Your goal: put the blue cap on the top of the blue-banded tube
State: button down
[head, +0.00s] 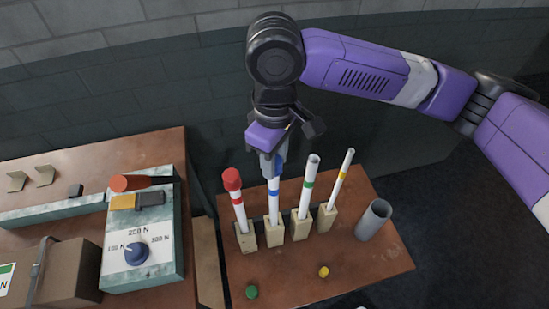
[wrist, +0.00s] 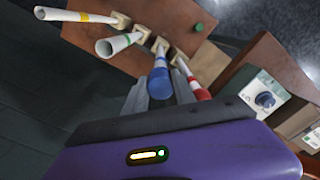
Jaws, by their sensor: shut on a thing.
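The blue-banded tube (head: 274,198) stands upright in a pale block, second from the left in the row. I cannot tell whether the cap is fully seated.
Close by stand the red-capped tube (head: 238,203), the open green-banded tube (head: 307,190) and the open yellow-banded tube (head: 341,178). A green cap (head: 252,292) and yellow cap (head: 324,271) lie at the front. A grey cup (head: 374,220) stands right. A dial device (head: 140,245) is left.

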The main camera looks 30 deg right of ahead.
jog(key=shift+f, duration=0.6)
dwell(0.4)
jog(key=shift+c, duration=2)
grip_release()
jog(key=shift+r, duration=0.1)
jog(key=shift+r+p, duration=3.15)
jog(key=shift+r, duration=0.8)
